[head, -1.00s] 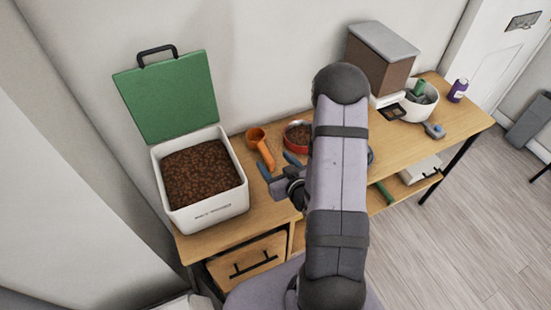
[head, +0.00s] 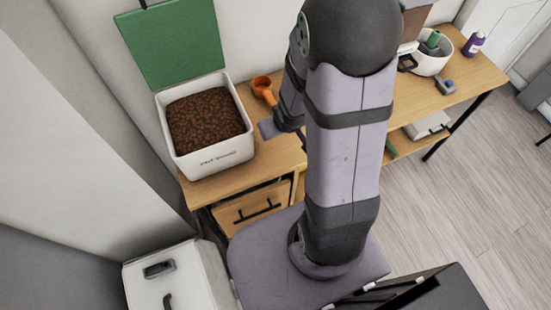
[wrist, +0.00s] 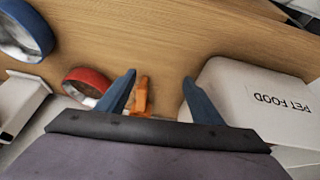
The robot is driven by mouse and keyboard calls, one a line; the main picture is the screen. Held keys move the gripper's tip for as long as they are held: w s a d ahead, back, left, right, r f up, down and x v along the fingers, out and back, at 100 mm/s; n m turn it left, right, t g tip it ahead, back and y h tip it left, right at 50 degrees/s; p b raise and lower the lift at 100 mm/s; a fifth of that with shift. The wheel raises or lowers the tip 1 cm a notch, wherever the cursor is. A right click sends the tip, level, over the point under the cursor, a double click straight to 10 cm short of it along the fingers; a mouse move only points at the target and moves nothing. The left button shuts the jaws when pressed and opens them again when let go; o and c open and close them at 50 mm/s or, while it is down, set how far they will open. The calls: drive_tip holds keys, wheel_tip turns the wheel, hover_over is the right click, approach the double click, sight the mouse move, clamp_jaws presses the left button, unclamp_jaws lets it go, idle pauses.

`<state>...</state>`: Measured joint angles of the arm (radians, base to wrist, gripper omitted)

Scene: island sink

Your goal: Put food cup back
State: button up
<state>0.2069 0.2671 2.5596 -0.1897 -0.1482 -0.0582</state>
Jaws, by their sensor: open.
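The orange food cup (head: 262,84) stands on the wooden table just right of the white pet food bin (head: 220,158). Its handle points toward my arm. The bin's green lid (head: 170,45) is raised, and brown kibble fills the bin. My gripper (head: 283,138) is low over the table near the cup, partly hidden by my arm. In the wrist view my gripper (wrist: 158,77) is open, with two blue fingers apart. Part of the orange cup (wrist: 141,95) shows between them, closer to the left finger. I cannot tell whether they touch.
In the wrist view a red bowl (wrist: 86,76) lies left of the fingers, and a blue bowl (wrist: 40,35) farther left. The bin (wrist: 225,75) is close on the right. A white pot (head: 432,60) and purple bottle (head: 474,44) stand at the table's far right.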

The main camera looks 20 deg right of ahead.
drive_tip(key=s+a+r+g, duration=0.2)
drive_tip(key=s+a+r, duration=0.1)
drive_tip(key=s, duration=0.3)
drive_tip(key=s+a+r+g, duration=0.3)
drive_tip(key=s, duration=0.3)
drive_tip(key=shift+s+a+r+m+y, duration=0.25)
drive_tip(key=shift+s+r+m+y, duration=0.05)
drive_tip(key=shift+r+y, duration=0.1)
wheel_tip(320, 180, up, 4)
drive_tip(key=p, duration=0.3)
drive_tip(key=shift+f+p, duration=0.2)
drive_tip(key=shift+p, duration=0.15)
